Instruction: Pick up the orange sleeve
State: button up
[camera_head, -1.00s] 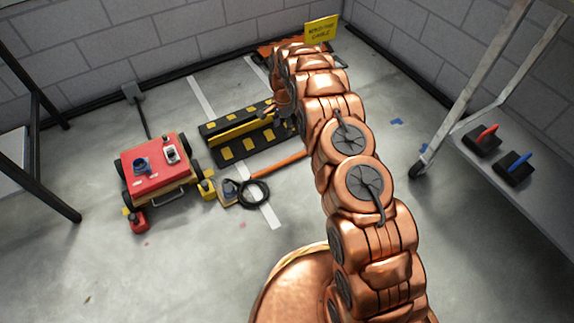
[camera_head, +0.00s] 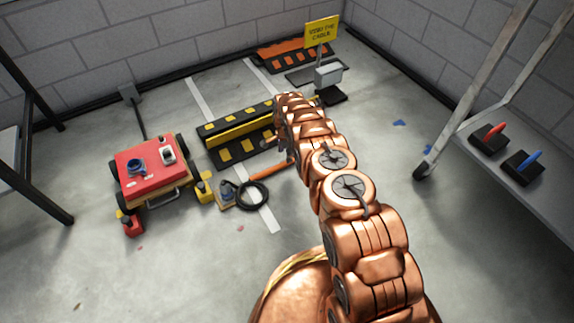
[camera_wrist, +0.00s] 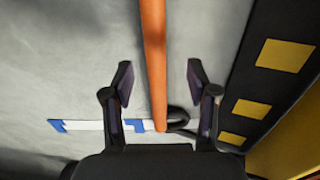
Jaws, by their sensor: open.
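The orange sleeve (camera_head: 270,171) is a thin straight tube lying on the floor in front of the black and yellow ramp. In the wrist view the orange sleeve (camera_wrist: 153,60) runs from the top edge down between the fingers. My gripper (camera_wrist: 160,80) is open, with one finger on each side of the sleeve and a gap to both. How far it is above the sleeve is hard to tell. In the head view my arm hides the gripper and the far end of the sleeve.
The black and yellow ramp (camera_head: 225,153) lies right beside the sleeve. A red cart (camera_head: 150,160) stands to the left. A yellow sign (camera_head: 321,32) and an orange-black ramp (camera_head: 295,56) are at the back.

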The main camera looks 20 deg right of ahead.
jog(key=shift+s+d+f+b, duration=0.2)
jog(key=shift+f+b, duration=0.6)
jog(key=shift+f, duration=0.55)
jog(key=shift+s+d+f+b, duration=0.15)
jog(key=shift+f+b, duration=0.6)
jog(key=shift+f, duration=0.6)
jog(key=shift+w+r, duration=0.1)
grip_shut()
